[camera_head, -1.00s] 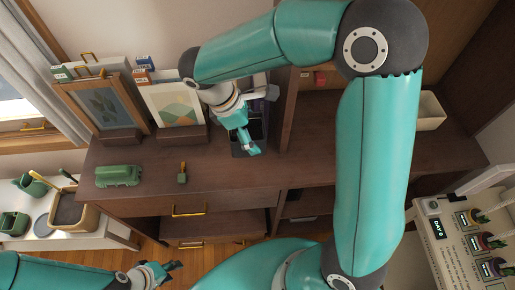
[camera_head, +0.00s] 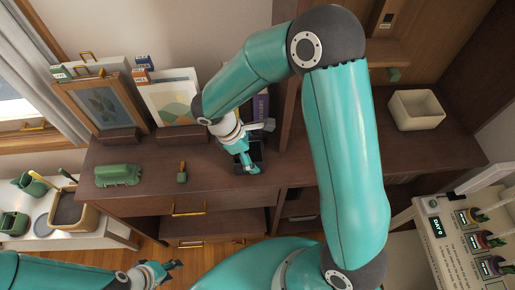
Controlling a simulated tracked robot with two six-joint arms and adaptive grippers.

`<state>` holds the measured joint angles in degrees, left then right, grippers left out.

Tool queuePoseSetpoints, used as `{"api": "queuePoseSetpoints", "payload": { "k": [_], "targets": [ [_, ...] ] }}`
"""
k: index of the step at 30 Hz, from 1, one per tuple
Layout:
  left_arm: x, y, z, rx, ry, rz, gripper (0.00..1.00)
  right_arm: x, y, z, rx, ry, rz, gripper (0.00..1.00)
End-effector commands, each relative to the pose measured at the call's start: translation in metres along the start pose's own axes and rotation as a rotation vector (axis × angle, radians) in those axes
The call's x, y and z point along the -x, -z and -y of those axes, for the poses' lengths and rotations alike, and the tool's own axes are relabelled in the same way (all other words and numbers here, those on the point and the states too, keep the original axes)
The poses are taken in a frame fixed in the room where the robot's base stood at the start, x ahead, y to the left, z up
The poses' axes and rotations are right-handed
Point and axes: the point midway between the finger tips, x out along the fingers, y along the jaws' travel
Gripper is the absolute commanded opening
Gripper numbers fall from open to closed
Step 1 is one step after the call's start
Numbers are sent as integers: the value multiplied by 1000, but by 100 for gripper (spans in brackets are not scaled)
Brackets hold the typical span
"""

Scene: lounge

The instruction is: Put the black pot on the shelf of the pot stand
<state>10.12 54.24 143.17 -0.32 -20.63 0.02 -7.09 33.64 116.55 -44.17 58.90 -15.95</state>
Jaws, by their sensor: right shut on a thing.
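My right gripper (camera_head: 252,170) is low over the desk, its arm arching across the view. It is shut, with its fingers at a dark, box-like thing, likely the black pot (camera_head: 258,151). The gripper hides part of it, and I cannot tell whether it is clear of the desk. The pot stand (camera_head: 437,229) seems to be the pale unit at the lower right, marked "DAY 0", with several small plants in a slanted row; its shelf is not clearly in view. My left gripper (camera_head: 170,272) is at the lower left, away from the desk, its fingers apart and empty.
A cream box (camera_head: 416,110) stands at the right. A tall wooden panel rises beside the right gripper.

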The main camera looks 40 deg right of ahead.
Motion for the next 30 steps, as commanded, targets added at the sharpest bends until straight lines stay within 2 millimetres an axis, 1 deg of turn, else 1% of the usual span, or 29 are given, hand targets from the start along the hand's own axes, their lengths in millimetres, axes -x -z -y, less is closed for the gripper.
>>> {"api": "queuePoseSetpoints", "payload": {
  "k": [3, 4, 6, 16, 20, 23, 25, 30],
  "targets": [
    [-3, 0, 1, 0, 0, 0, 40, -3, 1, 0, 0, 0, 0, 50],
    [-3, 0, 1, 0, 0, 0, 40, -3, 1, 0, 0, 0, 0, 88],
    [-2, 0, 1, 0, 0, 0, 40, -2, 1, 0, 0, 0, 0, 100],
    [-1, 0, 0, 0, 0, 0, 40, -1, 0, 0, 0, 0, 0, 100],
    [0, 0, 0, 0, 0, 0, 40, 4, 0, 0, -1, -2, -1, 100],
    [0, 0, 0, 0, 0, 0, 40, 15, 0, -1, 0, -5, -2, 100],
    [0, 0, 0, 0, 0, 0, 40, 26, 0, -1, -2, -5, -2, 100],
    [0, 0, 0, 0, 0, 0, 40, 61, 0, -1, -1, -5, -4, 100]
  ]
}}
